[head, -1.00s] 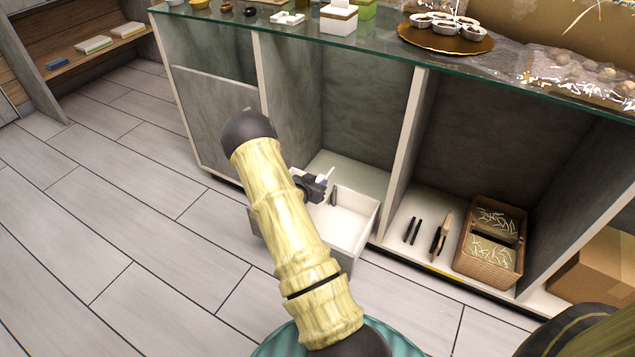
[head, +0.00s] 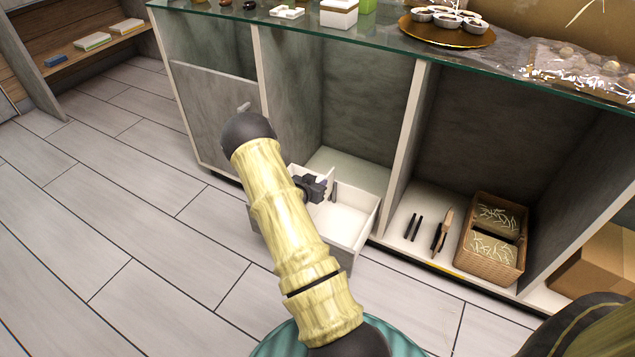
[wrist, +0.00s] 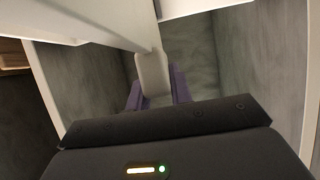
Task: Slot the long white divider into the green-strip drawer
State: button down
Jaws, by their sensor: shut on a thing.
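The open white drawer (head: 345,226) juts out from the bottom of the counter in the head view. My gripper (head: 318,187) is low at the drawer, over its left part. In the wrist view the purple fingers of my gripper (wrist: 155,95) are shut on a pale, rounded piece, which I take to be part of the white divider (wrist: 153,73). In the head view a small white edge of the divider (head: 327,171) shows just above the gripper; my arm hides the rest. I cannot tell whether it sits in a slot. No green strip is visible.
A wicker basket (head: 491,238) with shredded filling stands on the lower shelf at right, beside dark slim tools (head: 413,228). A cardboard box (head: 600,262) lies further right. The glass counter top (head: 385,45) overhangs above. The floor at left is clear.

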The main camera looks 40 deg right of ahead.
jog(key=shift+f+b, duration=0.9)
jog(key=shift+f, duration=0.7)
jog(key=c, duration=1.2)
grip_release()
jog(key=shift+o, duration=0.2)
jog(key=shift+s, duration=0.1)
jog(key=p+v, duration=0.7)
jog(key=v, duration=1)
jog(key=shift+s+a, duration=0.1)
jog(key=shift+a, duration=0.05)
